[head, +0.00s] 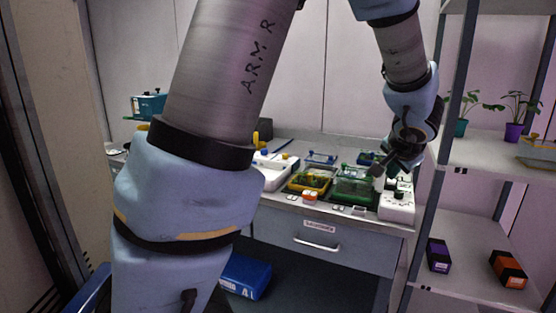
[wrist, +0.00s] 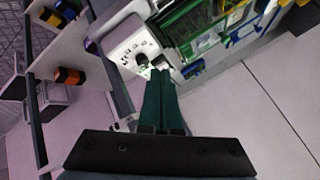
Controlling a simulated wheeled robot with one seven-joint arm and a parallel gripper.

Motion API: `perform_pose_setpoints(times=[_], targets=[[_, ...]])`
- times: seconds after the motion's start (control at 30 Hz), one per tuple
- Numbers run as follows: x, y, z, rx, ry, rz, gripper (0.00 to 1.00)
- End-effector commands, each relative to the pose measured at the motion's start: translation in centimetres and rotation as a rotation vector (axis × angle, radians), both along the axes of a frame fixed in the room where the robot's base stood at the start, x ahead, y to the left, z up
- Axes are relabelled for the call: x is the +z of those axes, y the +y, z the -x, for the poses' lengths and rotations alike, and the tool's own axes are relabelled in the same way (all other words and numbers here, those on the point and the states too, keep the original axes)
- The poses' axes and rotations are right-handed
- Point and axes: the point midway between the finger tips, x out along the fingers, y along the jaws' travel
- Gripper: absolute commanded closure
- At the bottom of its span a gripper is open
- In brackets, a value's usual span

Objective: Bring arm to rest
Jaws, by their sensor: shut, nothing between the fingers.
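My gripper (head: 378,172) hangs at the end of my raised arm in the head view, above the right part of the lab bench (head: 390,226). In the wrist view its two dark green fingers (wrist: 158,74) lie side by side, shut with nothing between them. Their tips appear in front of a white device with knobs (wrist: 133,46), which also shows in the head view (head: 398,208). A green-framed rack (head: 354,188) stands just left of the device, close below the gripper. I cannot tell the exact gap between the fingertips and these things.
A grey shelf unit (head: 480,160) stands close right of my gripper, holding potted plants (head: 515,130) and boxes (head: 438,255). A yellow rack (head: 310,180) and small orange-topped items (head: 309,196) sit on the bench. A blue binder (head: 245,277) lies low in front. Open air lies above the bench.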

Motion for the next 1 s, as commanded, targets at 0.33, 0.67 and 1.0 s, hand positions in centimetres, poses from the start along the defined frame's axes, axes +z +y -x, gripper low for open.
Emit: perform_pose_setpoints(times=[0.33, 0.67, 1.0], targets=[[-1.5, 6.3, -1.1, 0.133, 0.083, -0.018, 1.0], [-4.4, 18.2, -0.4, 0.396, 0.271, -0.019, 1.0], [-7.8, 31.3, 6.8, 0.77, 0.568, 0.118, 1.0]])
